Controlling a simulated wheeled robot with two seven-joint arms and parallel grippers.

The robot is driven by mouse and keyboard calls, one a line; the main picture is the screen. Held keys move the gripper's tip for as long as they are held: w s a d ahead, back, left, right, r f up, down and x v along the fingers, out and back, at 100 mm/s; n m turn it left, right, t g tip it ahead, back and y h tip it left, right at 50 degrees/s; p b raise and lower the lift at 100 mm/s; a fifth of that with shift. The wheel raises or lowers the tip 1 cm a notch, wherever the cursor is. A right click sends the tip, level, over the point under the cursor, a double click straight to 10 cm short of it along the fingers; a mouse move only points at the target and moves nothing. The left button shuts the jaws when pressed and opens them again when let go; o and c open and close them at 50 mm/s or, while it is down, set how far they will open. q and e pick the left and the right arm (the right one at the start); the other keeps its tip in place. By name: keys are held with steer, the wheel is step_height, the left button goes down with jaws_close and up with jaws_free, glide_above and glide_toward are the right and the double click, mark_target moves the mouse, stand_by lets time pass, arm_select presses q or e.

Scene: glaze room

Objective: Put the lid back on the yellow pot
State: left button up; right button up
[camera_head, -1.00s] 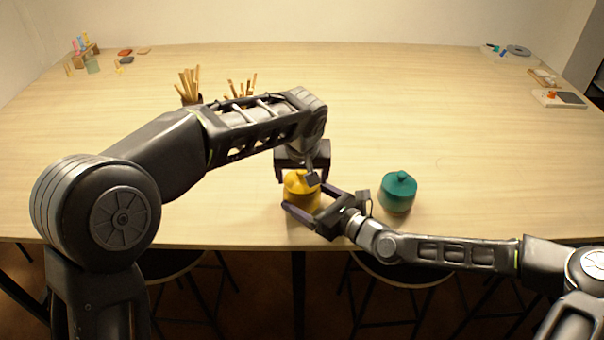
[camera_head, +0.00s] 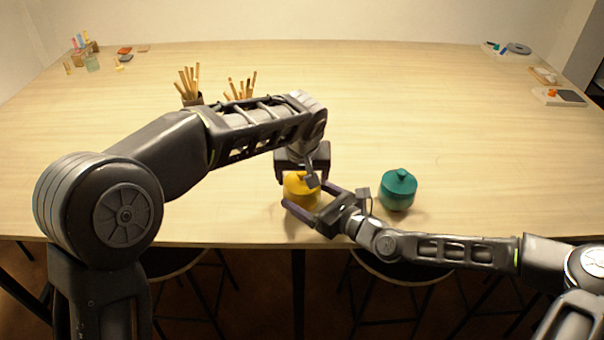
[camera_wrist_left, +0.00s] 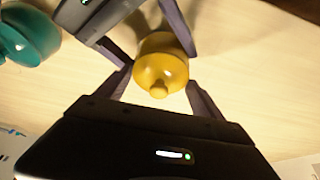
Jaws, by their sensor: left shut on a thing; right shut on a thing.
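The yellow pot (camera_head: 303,202) stands near the table's front edge, with its body between the fingers of my right gripper (camera_head: 306,195), which is shut on it. The yellow lid (camera_head: 295,180), with a round knob, is at the pot's mouth; it shows in the left wrist view (camera_wrist_left: 172,76) in front of the pot body (camera_wrist_left: 160,42). My left gripper (camera_wrist_left: 162,92) reaches from above and is shut on the lid. In the head view it partly covers the lid. I cannot tell whether the lid is fully seated.
A teal lidded pot (camera_head: 398,192) stands just right of my right gripper. Two holders with wooden tools (camera_head: 190,92) stand behind my left arm. Small items lie in the far corners. The table's middle right is clear.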

arm_select(q)
steer(key=shift+f, duration=0.1)
steer(key=o, duration=1.4)
steer(key=shift+c, duration=0.2)
steer(key=v, duration=1.2)
arm_select(e)
steer(key=o, duration=2)
